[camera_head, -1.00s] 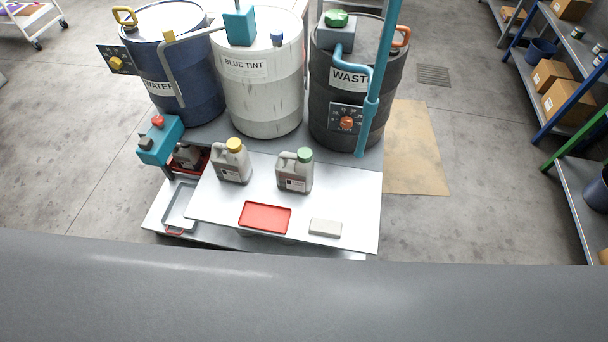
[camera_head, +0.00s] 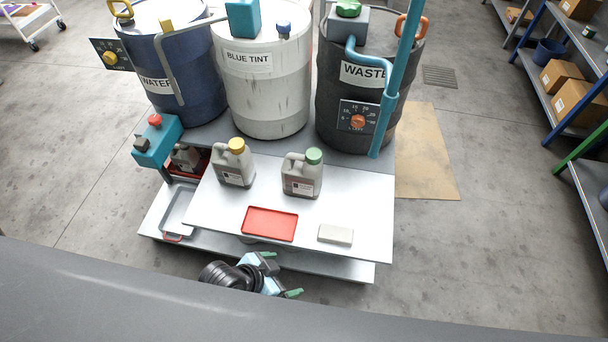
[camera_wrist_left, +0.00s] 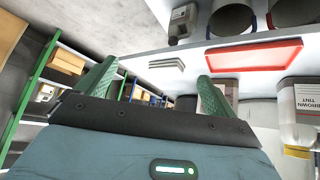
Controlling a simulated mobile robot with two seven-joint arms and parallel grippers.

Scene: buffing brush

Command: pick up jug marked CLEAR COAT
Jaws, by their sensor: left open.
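Two grey jugs stand upright on the white tabletop in the head view: one with a yellow cap (camera_head: 233,168) at left, one with a green cap (camera_head: 302,178) to its right. Their labels are too small to read there, so I cannot tell which is CLEAR COAT. In the left wrist view one jug (camera_wrist_left: 302,102) at the right edge reads BROWN TINT; another grey jug (camera_wrist_left: 183,22) at the top has an unreadable label. My left gripper (camera_head: 281,273) is open and empty, in front of the table's near edge; its green fingers also show in the wrist view (camera_wrist_left: 155,88). My right gripper is out of view.
A red tray (camera_head: 269,224) and a grey block (camera_head: 335,234) lie at the table's front, between my left gripper and the jugs. Drums marked WATER, BLUE TINT (camera_head: 262,100) and WASTE (camera_head: 345,135) stand behind. A teal dispenser (camera_head: 160,145) stands at left.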

